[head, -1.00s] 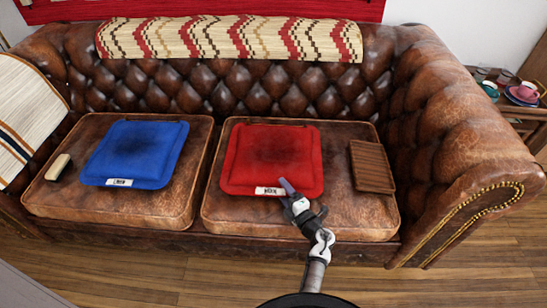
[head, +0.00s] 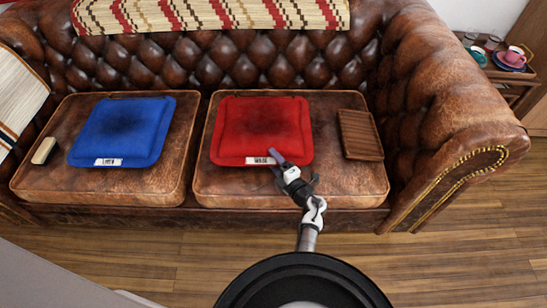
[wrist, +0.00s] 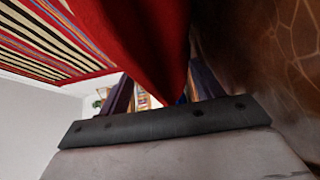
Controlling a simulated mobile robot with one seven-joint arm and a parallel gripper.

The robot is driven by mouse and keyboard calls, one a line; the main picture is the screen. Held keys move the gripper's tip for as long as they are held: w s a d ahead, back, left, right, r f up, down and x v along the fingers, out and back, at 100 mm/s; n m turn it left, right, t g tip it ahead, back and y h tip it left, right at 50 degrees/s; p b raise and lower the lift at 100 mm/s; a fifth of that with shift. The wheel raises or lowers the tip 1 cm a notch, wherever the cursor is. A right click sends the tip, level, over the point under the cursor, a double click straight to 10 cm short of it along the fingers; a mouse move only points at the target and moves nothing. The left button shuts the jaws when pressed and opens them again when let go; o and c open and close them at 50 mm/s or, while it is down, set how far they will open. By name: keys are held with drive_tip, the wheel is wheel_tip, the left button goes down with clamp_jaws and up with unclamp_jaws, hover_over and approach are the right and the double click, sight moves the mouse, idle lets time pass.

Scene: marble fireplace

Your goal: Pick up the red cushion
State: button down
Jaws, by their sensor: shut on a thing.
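The red cushion (head: 262,128) lies on the right seat of the brown leather sofa, with a small white label on its front edge. My gripper (head: 275,156) is at the cushion's front edge, just right of the label. In the wrist view, my gripper (wrist: 163,88) has its two dark fingers on either side of a red fold of the cushion (wrist: 140,35), shut on it. The fingertips are partly hidden by the fabric. In the head view the cushion looks flat on the seat; any gap beneath it cannot be told.
A blue cushion (head: 122,130) and a small brush-like block (head: 44,150) are on the left seat. A brown slatted wooden piece (head: 360,135) lies right of the red cushion. The sofa arm (head: 450,130) rises at the right. Wooden floor (head: 450,250) is open in front.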

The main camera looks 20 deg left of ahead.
wheel_tip(320, 180, up, 25)
drive_tip(key=p, duration=1.1)
drive_tip(key=shift+r, duration=0.2)
wheel_tip(320, 180, up, 7)
drive_tip(key=p, duration=0.9)
wheel_tip(320, 180, down, 7)
drive_tip(key=b, duration=0.2)
drive_tip(key=shift+b, duration=0.3)
idle(0.6)
idle(0.3)
